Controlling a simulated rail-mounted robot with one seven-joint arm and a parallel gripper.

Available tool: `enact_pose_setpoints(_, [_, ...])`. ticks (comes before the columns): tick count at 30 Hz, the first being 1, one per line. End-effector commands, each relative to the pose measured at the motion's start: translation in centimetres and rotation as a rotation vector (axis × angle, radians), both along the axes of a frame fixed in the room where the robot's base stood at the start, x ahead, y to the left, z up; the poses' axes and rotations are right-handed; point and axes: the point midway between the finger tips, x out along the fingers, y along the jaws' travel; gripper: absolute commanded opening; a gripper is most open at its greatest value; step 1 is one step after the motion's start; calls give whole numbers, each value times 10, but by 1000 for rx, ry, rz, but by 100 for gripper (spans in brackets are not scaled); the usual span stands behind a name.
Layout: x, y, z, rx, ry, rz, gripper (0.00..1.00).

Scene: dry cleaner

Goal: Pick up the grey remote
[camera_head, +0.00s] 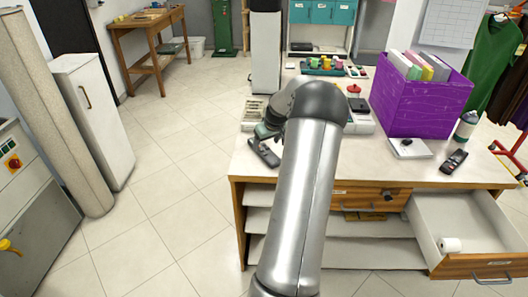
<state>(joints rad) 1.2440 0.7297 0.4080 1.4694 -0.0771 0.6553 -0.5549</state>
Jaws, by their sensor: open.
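A dark grey, remote-like handset (264,153) lies on the left front part of the white counter top. A second dark handheld device (455,161) lies near the counter's right side; I cannot tell for certain which is the grey remote. My arm rises in front of the counter and bends at its rounded joint. Its far end, my gripper (264,133), shows small and partly hidden just behind and above the left handset. It is open, with nothing seen held; whether it touches the handset is unclear.
A purple crate (420,105) with folders stands at the counter's right, near a spray can (466,126) and a small white pad (409,148). An open drawer (470,225) sticks out at lower right. The tiled floor at left is clear beside a white cabinet (95,115).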

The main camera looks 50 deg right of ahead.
Motion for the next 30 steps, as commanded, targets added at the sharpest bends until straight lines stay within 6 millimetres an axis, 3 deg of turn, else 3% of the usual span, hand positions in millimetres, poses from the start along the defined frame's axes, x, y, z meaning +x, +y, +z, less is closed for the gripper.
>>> enact_pose_setpoints(9, [17, -10, -39, 1, 2, 1, 71])
enact_pose_setpoints(18, [18, -10, -43, 0, 1, 0, 71])
enact_pose_setpoints(24, [18, -10, -43, 0, 1, 0, 19])
enact_pose_setpoints(30, [18, -10, -43, 0, 0, 0, 19])
